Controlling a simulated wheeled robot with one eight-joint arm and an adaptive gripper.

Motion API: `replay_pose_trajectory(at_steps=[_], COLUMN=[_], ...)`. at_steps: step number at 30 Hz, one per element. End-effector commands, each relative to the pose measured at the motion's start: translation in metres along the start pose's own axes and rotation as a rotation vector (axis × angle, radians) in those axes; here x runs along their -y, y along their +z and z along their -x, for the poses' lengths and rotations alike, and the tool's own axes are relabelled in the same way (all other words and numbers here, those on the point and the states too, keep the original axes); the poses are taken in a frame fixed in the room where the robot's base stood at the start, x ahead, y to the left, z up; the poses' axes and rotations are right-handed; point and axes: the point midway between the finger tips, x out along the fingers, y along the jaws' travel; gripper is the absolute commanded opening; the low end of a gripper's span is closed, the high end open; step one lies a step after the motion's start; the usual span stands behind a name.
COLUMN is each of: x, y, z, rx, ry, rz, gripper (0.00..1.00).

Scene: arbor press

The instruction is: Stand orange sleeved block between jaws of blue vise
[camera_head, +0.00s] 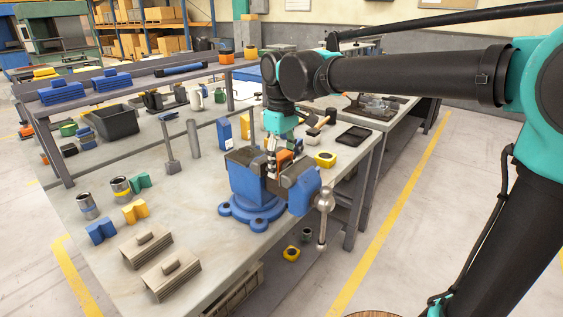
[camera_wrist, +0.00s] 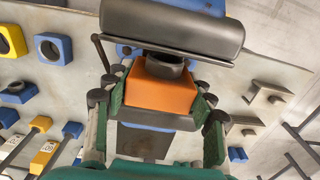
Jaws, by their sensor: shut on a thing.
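The blue vise (camera_head: 247,180) stands on the workbench with its dark jaws apart; a dark jaw (camera_wrist: 170,25) fills the top of the wrist view. My gripper (camera_head: 280,151) points down over the jaw gap. It is shut on the orange sleeved block (camera_wrist: 160,94), with a green-padded finger on either side. A dark round sleeve opening (camera_wrist: 164,65) shows on the block. In the head view the block (camera_head: 285,157) appears at the gap between the jaws, partly hidden by my fingers. I cannot tell whether its lower end rests on the vise.
The vise handle (camera_head: 323,205) sticks out at the front right. A yellow holed block (camera_head: 325,159) and a black tray (camera_head: 354,135) lie behind it. A blue box (camera_head: 224,132) stands behind left.

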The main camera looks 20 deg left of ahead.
Motion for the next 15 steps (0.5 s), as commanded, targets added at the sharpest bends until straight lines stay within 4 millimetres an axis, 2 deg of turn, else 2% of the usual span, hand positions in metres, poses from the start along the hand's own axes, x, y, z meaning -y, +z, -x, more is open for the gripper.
replay_pose_trajectory(at_steps=[7, 8, 13, 15], x=[0.0000, 0.0000, 0.0000, 0.0000], y=[0.0000, 0.0000, 0.0000, 0.0000], z=[-0.0005, -0.0005, -0.0005, -0.0005], rx=[0.000, 0.000, 0.000, 0.000], ry=[0.000, 0.000, 0.000, 0.000], rz=[0.000, 0.000, 0.000, 0.000], gripper=[0.11, 0.58, 0.79, 0.79])
